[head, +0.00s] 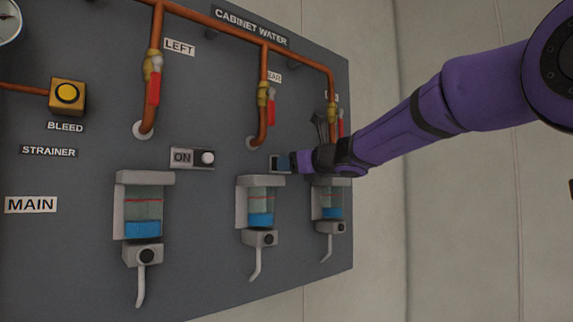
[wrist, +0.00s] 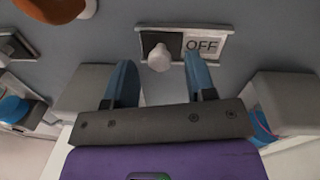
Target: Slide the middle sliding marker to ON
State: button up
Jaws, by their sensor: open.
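The middle sliding marker (head: 275,162) is on the grey panel, mostly hidden behind my gripper (head: 287,162) in the head view. In the wrist view the marker plate (wrist: 228,45) shows OFF uncovered at right, and its white round knob (wrist: 159,57) is at the left over a dark slot. My gripper's two blue fingers (wrist: 160,78) are open, one on each side of the knob. The right finger overlaps the plate's edge near OFF. I cannot tell whether either finger touches the knob.
The left marker (head: 192,158) reads ON, its knob at right. Filter bowls hang below: left (head: 143,202), middle (head: 261,205) and right (head: 331,203), partly behind my arm. Copper pipes with red-handled valves (head: 154,85) run above. The wall right of the panel is bare.

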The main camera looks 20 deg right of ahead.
jog(key=shift+x, duration=1.05)
grip_shut()
jog(key=shift+w+d+r, duration=0.1)
jog(key=shift+w+d, duration=0.2)
jog(key=shift+d, duration=0.45)
jog(key=shift+w+d+f, duration=0.1)
jog(key=shift+w+d, duration=0.2)
jog(key=shift+d, duration=0.45)
jog(key=shift+w+d+r, duration=0.1)
jog(key=shift+w+d, duration=0.15)
jog(key=shift+d, duration=0.55)
grip_release()
jog(key=v, duration=1)
jog(key=shift+s+d, duration=0.25)
jog(key=shift+s, duration=0.1)
